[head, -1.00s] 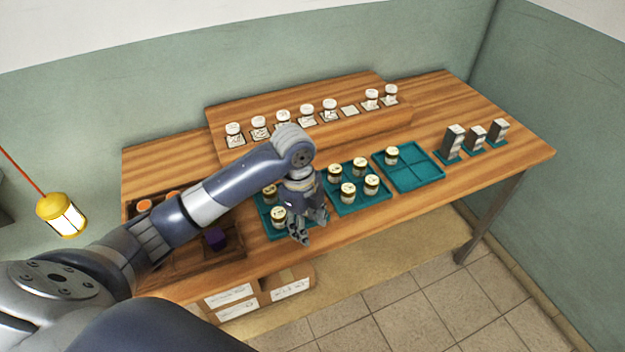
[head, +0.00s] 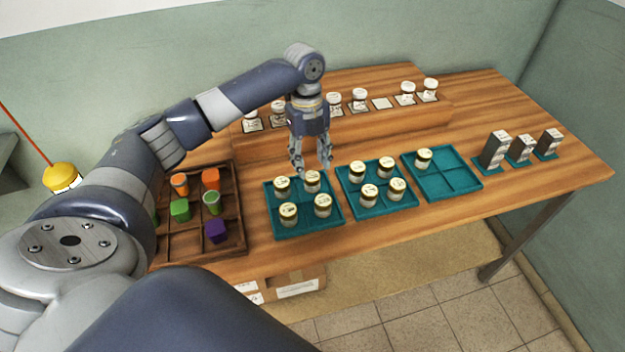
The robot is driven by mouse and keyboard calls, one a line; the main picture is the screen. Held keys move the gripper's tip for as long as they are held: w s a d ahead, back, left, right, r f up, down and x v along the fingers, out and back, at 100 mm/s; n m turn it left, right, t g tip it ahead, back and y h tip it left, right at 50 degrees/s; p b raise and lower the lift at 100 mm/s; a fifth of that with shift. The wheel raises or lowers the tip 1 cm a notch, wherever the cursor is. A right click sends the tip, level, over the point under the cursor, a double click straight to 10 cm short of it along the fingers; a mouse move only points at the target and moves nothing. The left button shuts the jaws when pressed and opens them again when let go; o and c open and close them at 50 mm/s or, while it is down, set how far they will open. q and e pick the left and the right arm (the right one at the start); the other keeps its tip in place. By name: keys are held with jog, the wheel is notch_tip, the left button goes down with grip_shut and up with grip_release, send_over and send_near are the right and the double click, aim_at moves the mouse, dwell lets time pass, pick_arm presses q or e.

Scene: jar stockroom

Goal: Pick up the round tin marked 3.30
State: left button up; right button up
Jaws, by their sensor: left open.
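Several round tins with cream lids and dark bands stand in teal trays; their marks are too small to read, so I cannot tell which is 3.30. The left tray (head: 304,232) holds a back-left tin (head: 282,187), a back-right tin (head: 312,182), a front-left tin (head: 288,214) and a front-right tin (head: 322,206). My left gripper (head: 311,171) points down, open and empty, its fingertips close to the back-right tin in the picture. I cannot tell the height between them. My right gripper is not in view.
The middle tray (head: 372,213) holds several tins; the right tray (head: 450,186) holds one tin (head: 423,159). White-lidded jars (head: 360,100) stand on a raised shelf behind. A wooden compartment box (head: 240,235) with coloured items is at left. Grey boxes (head: 494,150) stand at right.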

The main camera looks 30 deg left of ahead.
aim_at(312, 175)
pick_arm(q)
jog(key=f, duration=0.1)
jog(key=f+p, duration=0.1)
jog(key=f, duration=0.2)
jog(key=shift+s+d, duration=0.35)
jog(key=shift+s, duration=0.05)
jog(key=shift+f+p, duration=0.3)
jog(key=shift+f, duration=0.4)
jog(key=c, duration=0.9)
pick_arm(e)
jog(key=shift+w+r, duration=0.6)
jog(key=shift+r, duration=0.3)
